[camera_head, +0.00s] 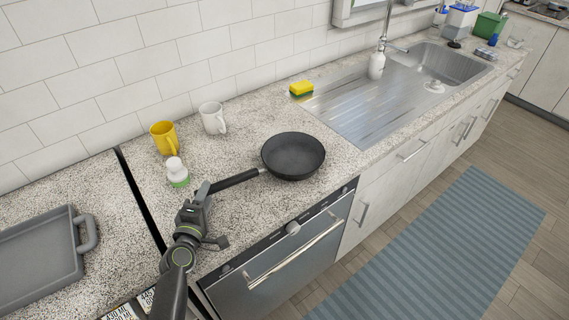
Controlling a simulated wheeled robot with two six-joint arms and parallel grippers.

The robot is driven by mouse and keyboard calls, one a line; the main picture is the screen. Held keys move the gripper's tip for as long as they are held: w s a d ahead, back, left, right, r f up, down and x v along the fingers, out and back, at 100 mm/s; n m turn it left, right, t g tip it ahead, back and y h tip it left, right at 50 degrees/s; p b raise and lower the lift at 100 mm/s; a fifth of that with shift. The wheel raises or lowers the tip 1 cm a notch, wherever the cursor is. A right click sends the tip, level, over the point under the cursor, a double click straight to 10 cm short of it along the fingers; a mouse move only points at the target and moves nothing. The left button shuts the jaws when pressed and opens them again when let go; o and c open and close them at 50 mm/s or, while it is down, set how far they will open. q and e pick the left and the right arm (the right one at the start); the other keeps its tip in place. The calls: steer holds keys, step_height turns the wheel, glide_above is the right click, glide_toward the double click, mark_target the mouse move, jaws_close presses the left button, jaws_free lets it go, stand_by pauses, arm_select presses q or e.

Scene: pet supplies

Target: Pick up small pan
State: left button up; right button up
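The small pan (293,155) is dark, round and empty. It sits on the speckled counter left of the sink, with its black handle (236,179) pointing left toward my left gripper. My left gripper (206,190) is at the free end of the handle, with its fingertips overlapping that end in the camera_head view. The view is too small to tell whether the fingers are closed on the handle or only beside it. My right gripper is not in view.
A white bottle with a green band (177,172), a yellow mug (165,138) and a white mug (213,118) stand behind the handle. A yellow-green sponge (301,89) lies near the metal sink (372,100). A grey tray (38,262) lies at left. The counter's front edge is close to the pan.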

arm_select(q)
jaws_close()
